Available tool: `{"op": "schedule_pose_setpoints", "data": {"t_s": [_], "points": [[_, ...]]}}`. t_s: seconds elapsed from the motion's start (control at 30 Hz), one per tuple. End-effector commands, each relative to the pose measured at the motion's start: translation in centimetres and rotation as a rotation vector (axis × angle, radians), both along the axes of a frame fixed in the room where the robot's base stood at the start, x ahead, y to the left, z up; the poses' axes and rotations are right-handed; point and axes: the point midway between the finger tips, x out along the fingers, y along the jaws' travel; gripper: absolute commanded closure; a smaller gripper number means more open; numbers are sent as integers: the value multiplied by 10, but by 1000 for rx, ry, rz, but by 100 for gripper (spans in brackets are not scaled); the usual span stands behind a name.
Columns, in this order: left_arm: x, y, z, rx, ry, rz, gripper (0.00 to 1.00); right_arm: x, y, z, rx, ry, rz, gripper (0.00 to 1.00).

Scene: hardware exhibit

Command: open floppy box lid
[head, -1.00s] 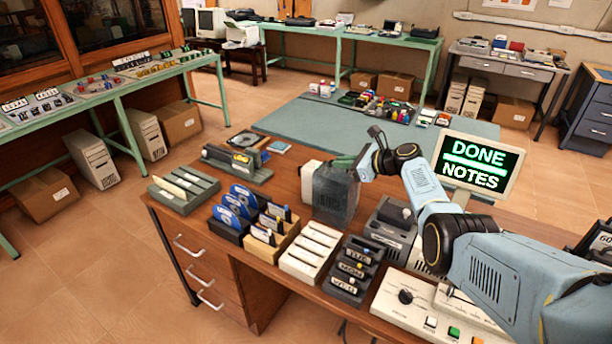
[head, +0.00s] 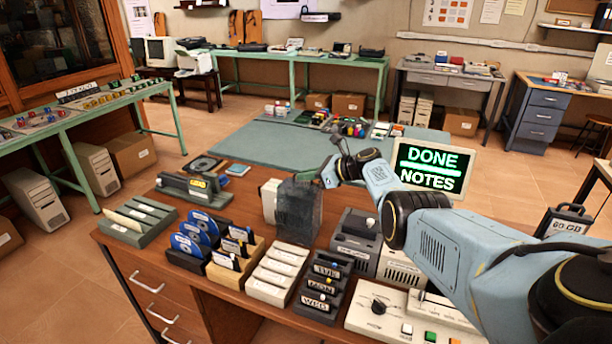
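The floppy box stands on the brown desk (head: 225,205). It shows as a smoky dark translucent part (head: 300,212) with a pale beige part (head: 269,201) against its left side. I cannot tell whether the dark part is a lid that is up or down. My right gripper (head: 318,178) is at the top right edge of the dark part, touching or very close to it. Its fingers are small and partly hidden, so I cannot tell whether they are open. My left gripper is out of view.
Blue disks in a rack (head: 195,238), a wooden tray (head: 238,265), a white tray (head: 280,275) and a dark labelled rack (head: 323,285) line the desk front. A screen (head: 432,168) reading "DONE NOTES" stands behind my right arm. A green-grey mat (head: 270,140) lies beyond.

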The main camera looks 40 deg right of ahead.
Motion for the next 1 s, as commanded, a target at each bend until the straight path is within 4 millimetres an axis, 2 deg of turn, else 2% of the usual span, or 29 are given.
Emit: {"op": "schedule_pose_setpoints", "data": {"t_s": [0.03,0.17,0.57,0.77,1.0], "points": [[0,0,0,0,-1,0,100,-1,0,-2,-2,6,2,88],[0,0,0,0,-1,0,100,-1,0,-2,-3,4,1,71],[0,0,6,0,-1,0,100,-5,-3,2,-2,2,0,71],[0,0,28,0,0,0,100,-26,-14,15,-6,4,0,71],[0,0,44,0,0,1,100,-65,-35,30,-6,4,-1,71]]}}
